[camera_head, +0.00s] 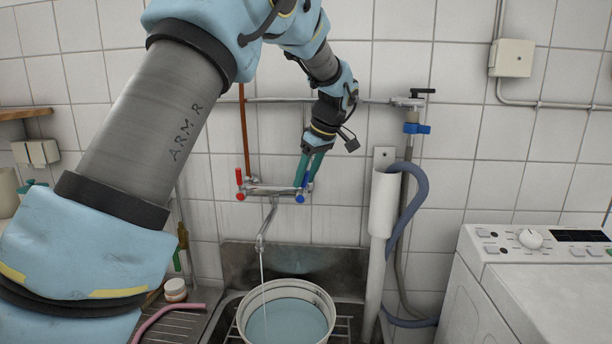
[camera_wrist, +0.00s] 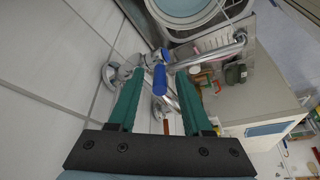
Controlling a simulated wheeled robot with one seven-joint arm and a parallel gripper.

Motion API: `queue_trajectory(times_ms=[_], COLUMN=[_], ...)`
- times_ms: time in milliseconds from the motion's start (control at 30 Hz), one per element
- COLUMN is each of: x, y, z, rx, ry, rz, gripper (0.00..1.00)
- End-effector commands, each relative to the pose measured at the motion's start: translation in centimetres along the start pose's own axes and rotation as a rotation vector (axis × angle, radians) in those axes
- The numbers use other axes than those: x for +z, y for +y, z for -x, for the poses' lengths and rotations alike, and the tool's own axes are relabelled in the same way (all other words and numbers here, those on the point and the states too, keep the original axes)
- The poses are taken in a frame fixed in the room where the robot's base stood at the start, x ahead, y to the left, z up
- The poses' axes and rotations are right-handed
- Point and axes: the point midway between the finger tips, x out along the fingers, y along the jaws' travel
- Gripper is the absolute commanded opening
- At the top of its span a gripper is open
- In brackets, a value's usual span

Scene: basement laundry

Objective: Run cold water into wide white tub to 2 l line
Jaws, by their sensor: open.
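A wide white tub (camera_head: 331,304) stands in the metal sink under the tap. Pale bluish water (camera_head: 285,325) lies in it, and a 2 l line cannot be made out. A thin stream (camera_head: 263,275) runs from the tap spout (camera_head: 265,226) into the tub. The wall tap has a red handle (camera_head: 240,184) on the left and a blue handle (camera_head: 306,181) on the right. My gripper (camera_head: 307,172) is open at the blue handle. In the wrist view its green fingers stand on either side of the blue handle (camera_wrist: 160,79); contact cannot be told.
A white standpipe (camera_head: 382,205) with a grey-blue hose stands right of the sink. A white washing machine (camera_head: 520,290) is at the right. A pink hose (camera_head: 160,318) and a small jar (camera_head: 175,290) lie left of the sink. A pipe valve (camera_head: 416,128) is above right.

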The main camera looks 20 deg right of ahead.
Motion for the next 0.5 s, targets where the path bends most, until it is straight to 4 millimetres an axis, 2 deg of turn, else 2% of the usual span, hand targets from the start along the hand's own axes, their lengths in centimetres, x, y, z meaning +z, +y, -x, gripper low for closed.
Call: queue_trajectory(times_ms=[67, 433, 500], x=[-0.01, -0.02, -0.02], y=[0.0, 0.0, 0.0], z=[0.02, 0.05, 0.05], rx=[0.0, 0.0, 0.0], ry=[0.0, 0.0, 0.0], rz=[0.0, 0.0, 0.0], gripper=[0.44, 0.02, 0.0])
